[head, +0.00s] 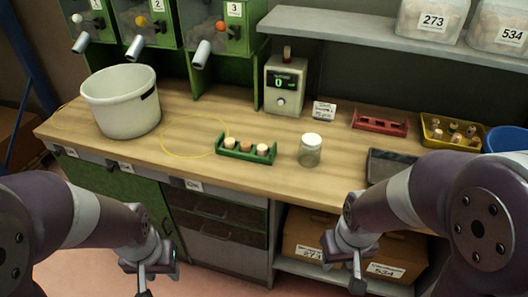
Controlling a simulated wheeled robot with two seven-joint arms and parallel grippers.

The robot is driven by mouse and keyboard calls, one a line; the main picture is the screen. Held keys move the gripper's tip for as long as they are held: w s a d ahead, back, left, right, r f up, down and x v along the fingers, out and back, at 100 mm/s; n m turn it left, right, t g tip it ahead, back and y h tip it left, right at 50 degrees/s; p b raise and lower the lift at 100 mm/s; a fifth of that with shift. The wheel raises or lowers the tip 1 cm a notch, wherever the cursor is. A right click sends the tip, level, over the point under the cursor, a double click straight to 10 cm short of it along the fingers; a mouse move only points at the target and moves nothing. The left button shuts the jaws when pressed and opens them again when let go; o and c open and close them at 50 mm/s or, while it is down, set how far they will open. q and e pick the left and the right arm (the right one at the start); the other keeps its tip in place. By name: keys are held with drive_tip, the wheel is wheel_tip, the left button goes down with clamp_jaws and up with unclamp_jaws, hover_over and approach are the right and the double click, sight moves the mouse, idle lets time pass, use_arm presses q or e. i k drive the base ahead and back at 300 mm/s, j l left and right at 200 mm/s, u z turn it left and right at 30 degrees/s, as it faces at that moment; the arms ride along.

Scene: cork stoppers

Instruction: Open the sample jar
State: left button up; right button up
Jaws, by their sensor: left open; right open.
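The sample jar (310,151) is a small clear glass jar with a white lid (312,140) on it. It stands upright on the wooden workbench, right of the green rack. My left gripper (146,290) hangs low in front of the bench at the lower left, open and empty, partly cut off by the bottom edge. My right gripper (356,284) hangs in front of the open lower shelf, open and empty, below and to the right of the jar. Neither gripper touches the jar.
A green rack (246,158) holds corks beside the jar. A white bucket (121,103), a meter box (285,86), a red rack (379,124), a yellow tray of corks (427,136) and a dark tray (379,168) share the workbench (200,175). Boxes (308,238) sit below.

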sight(308, 157)
drive_tip(key=i+l+z, duration=0.1)
drive_tip(key=i+l, duration=0.75)
drive_tip(key=i, duration=0.15)
